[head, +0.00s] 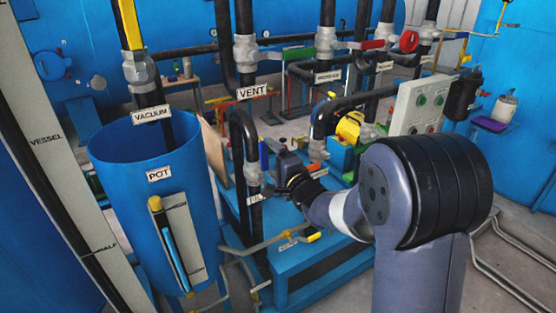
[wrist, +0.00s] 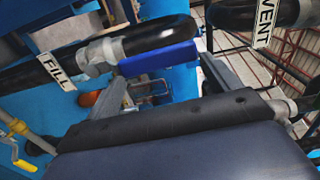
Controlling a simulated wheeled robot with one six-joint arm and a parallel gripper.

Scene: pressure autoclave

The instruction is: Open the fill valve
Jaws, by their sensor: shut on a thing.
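The fill valve (wrist: 97,54) is a grey fitting on a black pipe, with a FILL label (wrist: 56,70) beside it in the wrist view. Its blue lever (wrist: 158,59) lies along the pipe there. In the head view the blue lever (head: 264,155) stands upright beside the vertical pipe, above the partly hidden FILL label (head: 256,198). In the head view my gripper (head: 273,162) reaches the lever from the right, and my wrist hides part of the area behind.
The blue pot (head: 110,158) with the VACUUM pipe stands left. A VENT label (head: 252,92) hangs above the fill pipe. A red-handled valve (head: 372,45) and a grey control box (head: 420,104) are behind. A yellow-handled valve (head: 314,236) sits low in front.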

